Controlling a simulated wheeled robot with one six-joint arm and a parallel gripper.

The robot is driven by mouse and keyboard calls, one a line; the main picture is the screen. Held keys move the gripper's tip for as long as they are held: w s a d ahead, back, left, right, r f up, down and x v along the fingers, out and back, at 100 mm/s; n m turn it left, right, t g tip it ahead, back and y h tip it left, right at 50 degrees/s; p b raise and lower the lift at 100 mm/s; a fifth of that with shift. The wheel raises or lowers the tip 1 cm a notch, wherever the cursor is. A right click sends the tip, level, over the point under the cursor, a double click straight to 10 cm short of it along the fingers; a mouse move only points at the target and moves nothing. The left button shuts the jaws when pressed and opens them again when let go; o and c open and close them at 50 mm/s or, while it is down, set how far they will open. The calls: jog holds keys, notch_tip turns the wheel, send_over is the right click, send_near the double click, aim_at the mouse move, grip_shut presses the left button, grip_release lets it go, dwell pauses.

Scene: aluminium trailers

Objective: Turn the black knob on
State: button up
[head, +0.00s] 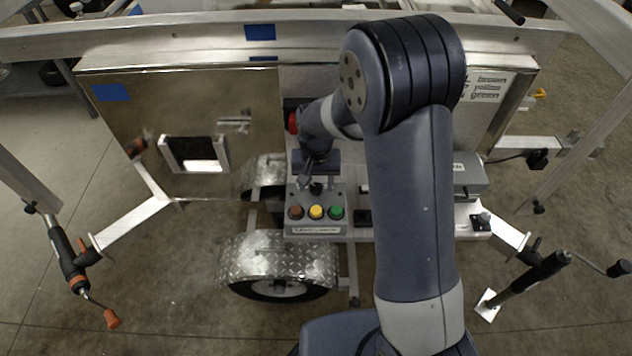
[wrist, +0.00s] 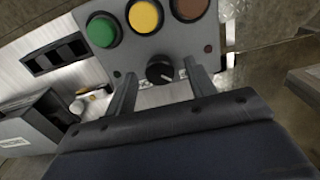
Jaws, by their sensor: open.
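The black knob (wrist: 159,72) sits on a grey control box (wrist: 130,55), beside a row of green (wrist: 101,31), yellow (wrist: 145,15) and brown-red (wrist: 188,8) buttons. In the wrist view my gripper (wrist: 158,77) is open, with one finger on each side of the knob. I cannot tell whether either finger touches it. In the head view the knob (head: 316,188) shows above the yellow button (head: 316,212), and my gripper (head: 311,178) is right at it, partly hidden by my own wrist.
A diamond-plate fender (head: 277,258) over a wheel is below the box. A grey box (head: 470,175) and a small switch (head: 481,221) lie to the right. Jacks stand at both sides.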

jog(key=shift+f, duration=0.15)
jog(key=shift+c, duration=0.2)
jog(key=c, duration=0.9)
jog(key=m+b, duration=0.1)
jog(key=m, duration=0.3)
jog(key=shift+m, duration=0.4)
jog(key=m, duration=0.4)
jog(key=shift+m+b, duration=0.3)
jog(key=m, duration=0.4)
jog(key=shift+m, duration=0.3)
jog(key=shift+m+b, duration=0.3)
jog(key=shift+m, duration=1.6)
